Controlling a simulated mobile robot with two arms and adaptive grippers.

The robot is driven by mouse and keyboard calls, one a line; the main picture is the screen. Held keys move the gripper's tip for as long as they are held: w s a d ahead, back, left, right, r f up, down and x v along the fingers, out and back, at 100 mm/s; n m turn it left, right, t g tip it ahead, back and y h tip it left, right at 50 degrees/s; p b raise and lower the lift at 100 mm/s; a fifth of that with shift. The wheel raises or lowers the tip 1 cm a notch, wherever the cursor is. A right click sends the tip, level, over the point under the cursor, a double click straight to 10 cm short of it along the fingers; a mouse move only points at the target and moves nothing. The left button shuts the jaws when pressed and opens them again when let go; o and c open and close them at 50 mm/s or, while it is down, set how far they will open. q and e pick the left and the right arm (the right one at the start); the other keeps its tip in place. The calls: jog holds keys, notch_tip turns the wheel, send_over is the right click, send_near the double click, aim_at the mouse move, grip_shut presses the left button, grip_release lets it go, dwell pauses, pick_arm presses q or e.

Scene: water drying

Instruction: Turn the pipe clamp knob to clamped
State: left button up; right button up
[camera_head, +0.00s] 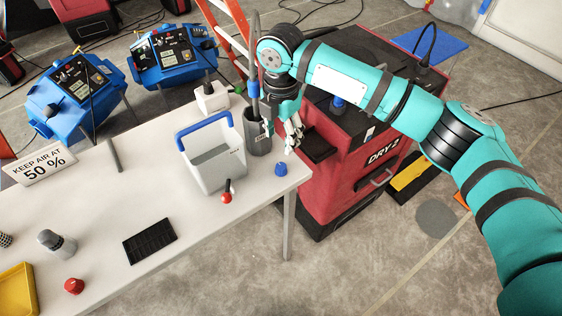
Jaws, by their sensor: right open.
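No part in view is clearly marked as the pipe clamp knob, and I cannot tell which one it is. A dark grey cylinder (257,138) with a tall grey pole (254,68) in it stands upright near the right end of the white table. My right gripper (281,131) is open, pointing down, close beside the cylinder on its right; I cannot tell whether it touches. A blue knob-like piece (281,170) is on the table corner below the gripper. A red-tipped piece with a black stem (227,195) is near the front edge. My left gripper is not in view.
A red dryer marked DRY 2 (352,190) stands right of the table (120,205). A grey bin with a blue handle (215,165) is left of the cylinder. A black mat (150,241), red knob (74,286) and sign (40,168) are farther left.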

aim_at(281, 166)
notch_tip(281, 166, down, 11)
jog(key=shift+f+p, duration=0.15)
jog(key=shift+p, duration=0.3)
grip_shut()
